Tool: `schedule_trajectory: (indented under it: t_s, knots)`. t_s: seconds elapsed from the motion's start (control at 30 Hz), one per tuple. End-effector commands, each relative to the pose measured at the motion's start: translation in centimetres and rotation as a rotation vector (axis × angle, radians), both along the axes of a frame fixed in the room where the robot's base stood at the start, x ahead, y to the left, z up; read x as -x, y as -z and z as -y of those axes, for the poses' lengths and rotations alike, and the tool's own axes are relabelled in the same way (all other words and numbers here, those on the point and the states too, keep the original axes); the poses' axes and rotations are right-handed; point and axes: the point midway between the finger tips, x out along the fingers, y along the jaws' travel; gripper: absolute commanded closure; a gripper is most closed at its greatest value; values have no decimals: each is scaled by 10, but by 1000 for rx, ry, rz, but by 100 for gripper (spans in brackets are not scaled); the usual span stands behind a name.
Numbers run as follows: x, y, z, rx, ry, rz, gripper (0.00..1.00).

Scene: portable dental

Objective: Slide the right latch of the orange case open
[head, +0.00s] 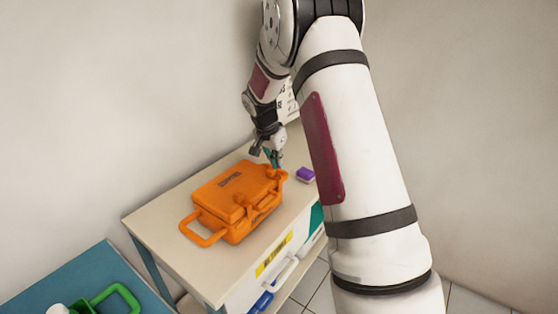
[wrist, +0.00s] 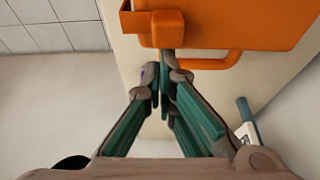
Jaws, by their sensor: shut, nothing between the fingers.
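The orange case (head: 232,192) lies closed on the cream worktop. In the wrist view its body (wrist: 240,20) fills the top. An orange block (wrist: 168,28), which looks like a latch, stands out from its edge, and a handle loop (wrist: 215,63) is to the right of it. My gripper (head: 276,162) is at the far right end of the case. In the wrist view the teal fingers of my gripper (wrist: 165,72) are shut and empty, tips just below the block. I cannot tell whether they touch it.
The worktop (head: 150,217) is a cabinet top against the wall. A small purple item (head: 306,175) lies to the right of the case. A blue surface (head: 75,275) with a green-handled thing (head: 118,293) is at lower left. My arm hides part of the right side.

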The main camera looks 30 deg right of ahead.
Motion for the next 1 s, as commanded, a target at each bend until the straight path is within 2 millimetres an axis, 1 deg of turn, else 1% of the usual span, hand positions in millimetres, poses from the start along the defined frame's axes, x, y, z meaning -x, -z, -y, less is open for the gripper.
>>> schedule_trajectory:
  t_s: [0.13,0.3,0.43,0.77,0.87,1.0]
  knots:
    - [1,0,-4,0,-2,-1,100]
    - [7,0,-24,0,-6,-1,100]
    - [11,0,-32,0,-1,1,100]
    - [11,1,-32,-2,-1,-1,100]
    - [10,1,-29,-1,-1,-1,100]
    - [8,1,-17,1,-1,1,100]
